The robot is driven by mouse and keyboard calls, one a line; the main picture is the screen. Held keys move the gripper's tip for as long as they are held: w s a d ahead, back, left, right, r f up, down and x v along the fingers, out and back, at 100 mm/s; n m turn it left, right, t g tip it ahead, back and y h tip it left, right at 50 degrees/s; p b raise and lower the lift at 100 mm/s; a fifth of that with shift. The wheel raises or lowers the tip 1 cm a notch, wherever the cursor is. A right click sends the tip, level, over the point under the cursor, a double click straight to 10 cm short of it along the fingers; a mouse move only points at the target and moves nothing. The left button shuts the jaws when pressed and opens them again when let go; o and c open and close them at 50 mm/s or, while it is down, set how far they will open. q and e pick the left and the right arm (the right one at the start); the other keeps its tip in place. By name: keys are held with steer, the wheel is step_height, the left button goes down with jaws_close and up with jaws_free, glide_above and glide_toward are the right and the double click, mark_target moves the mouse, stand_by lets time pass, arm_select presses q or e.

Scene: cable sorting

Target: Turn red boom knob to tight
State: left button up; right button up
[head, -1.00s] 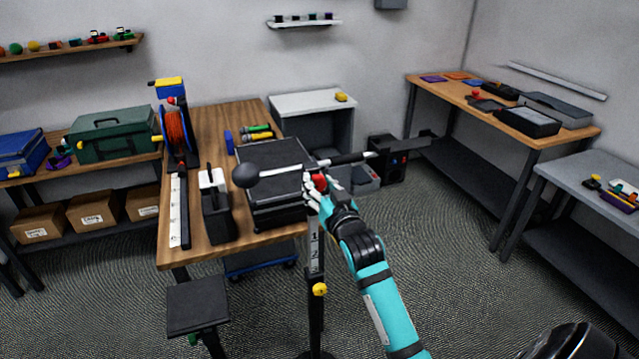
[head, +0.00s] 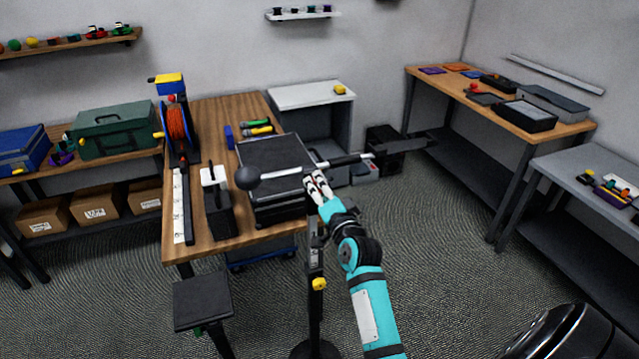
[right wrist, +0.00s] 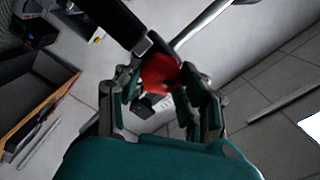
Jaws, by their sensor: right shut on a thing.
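The red boom knob (right wrist: 158,75) sits between the two fingers of my right gripper (right wrist: 160,85) in the right wrist view, and the gripper is shut on it. In the head view my right gripper (head: 318,186) is at the joint of the stand (head: 316,262) and the boom (head: 345,160), and its fingers hide the knob there. I cannot make out any tight marking. My left gripper is not in view.
A wooden table (head: 225,225) behind the stand carries a black case (head: 272,153), a cable reel (head: 177,125) and a black box (head: 217,198). A yellow knob (head: 319,284) is lower on the stand. A black stool (head: 202,300) stands front left. Open floor lies at right.

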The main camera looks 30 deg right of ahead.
steer(key=m+p, duration=0.2)
steer(key=m, duration=0.3)
steer(key=shift+f+m, duration=0.1)
steer(key=shift+m, duration=0.3)
stand_by(0.4)
steer(key=o, duration=1.1)
steer(key=shift+d, duration=0.1)
steer(key=shift+o, duration=0.2)
steer(key=v, duration=0.7)
steer(key=shift+s, duration=0.3)
